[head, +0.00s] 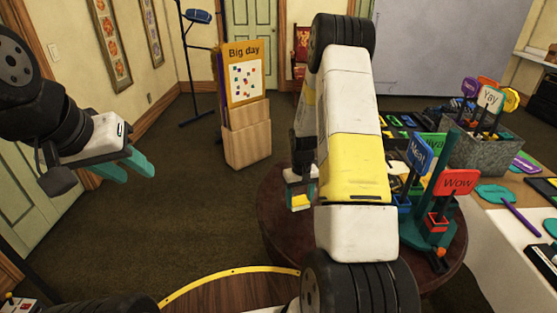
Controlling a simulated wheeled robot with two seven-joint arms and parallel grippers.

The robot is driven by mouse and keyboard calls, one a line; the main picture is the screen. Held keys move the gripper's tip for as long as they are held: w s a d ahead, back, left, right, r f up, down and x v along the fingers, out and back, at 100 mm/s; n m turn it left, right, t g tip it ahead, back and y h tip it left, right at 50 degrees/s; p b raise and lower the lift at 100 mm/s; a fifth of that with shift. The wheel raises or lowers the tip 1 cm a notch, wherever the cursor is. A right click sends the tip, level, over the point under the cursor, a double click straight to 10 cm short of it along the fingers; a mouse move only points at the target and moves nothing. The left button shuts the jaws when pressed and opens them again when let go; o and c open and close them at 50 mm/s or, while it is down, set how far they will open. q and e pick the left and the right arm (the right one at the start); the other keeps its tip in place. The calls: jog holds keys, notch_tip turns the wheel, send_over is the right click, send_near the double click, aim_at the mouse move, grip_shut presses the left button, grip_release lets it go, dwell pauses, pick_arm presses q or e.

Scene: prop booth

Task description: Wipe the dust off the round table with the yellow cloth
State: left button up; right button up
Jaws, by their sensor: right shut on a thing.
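The round table (272,232) is dark reddish brown and stands right of centre, partly hidden by my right arm. Dust on it cannot be made out. My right gripper (299,190) is low over the table's left part, beside my forearm. It is shut on the yellow cloth (300,202), of which only a small patch shows. Whether the cloth touches the tabletop is hard to tell. My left gripper (136,175) is at the upper left, away from the table, with its two teal fingers apart and nothing between them.
A teal and red sign holder (437,222) with "Wow" and "Neat" signs stands on the table's right side. A grey bin of signs (470,150) is behind it, on a side table. A "Big day" board (243,75) stands behind. Open carpet (180,210) lies left.

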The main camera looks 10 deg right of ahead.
jog(key=shift+r, duration=1.9)
